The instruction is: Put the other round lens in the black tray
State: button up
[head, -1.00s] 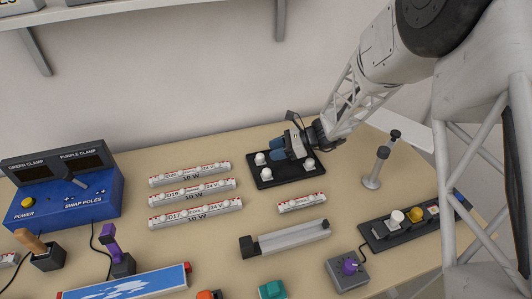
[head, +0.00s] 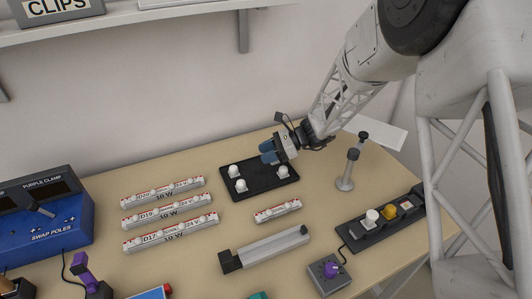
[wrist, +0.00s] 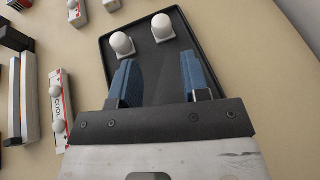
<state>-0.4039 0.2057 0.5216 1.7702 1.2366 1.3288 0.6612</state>
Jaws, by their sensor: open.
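The black tray (head: 262,188) lies flat near the back of the table. On it stand white domed pieces, which look like round lenses: one at the back left (head: 234,171), one at the front left (head: 241,185) and one on the right (head: 283,172). My gripper (head: 268,152) is above the tray's back part, open and empty. In the wrist view two of these domed pieces (wrist: 122,44) (wrist: 162,27) stand beyond my open fingers (wrist: 158,80). A short white strip (head: 277,211) with round white domes lies in front of the tray.
Several long white strips (head: 170,218) with domes lie to the left. A grey channel (head: 265,248), a knob box (head: 328,272), a small stand (head: 346,175) and a black rack (head: 378,232) with white and yellow pieces surround the front and right. A shelf hangs above.

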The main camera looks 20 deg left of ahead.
dwell(0.5)
jog(key=s+d+r+n+t+h, duration=0.1)
jog(key=s+d+r+n+h, duration=0.1)
jog(key=s+d+r, duration=0.45)
jog(key=s+d+r+n+t+h, duration=0.15)
jog(key=d+r, duration=0.25)
jog(key=d, duration=0.5)
jog(key=s+d+r+n+t+h, duration=0.1)
jog(key=s+d+r+n+h, duration=0.15)
jog(key=s+d+r, duration=0.4)
jog(key=s+d+r+n+t+h, duration=0.1)
jog(key=s+d+n+t+h, duration=0.1)
jog(key=s+d, duration=0.6)
jog(key=s+d+r+n+t+h, duration=0.2)
jog(key=s+d, duration=0.6)
jog(key=d, duration=0.5)
jog(key=shift+d+n+t+h, duration=0.4)
jog(key=shift+n+t+h, duration=0.45)
jog(key=shift+n+h, duration=0.05)
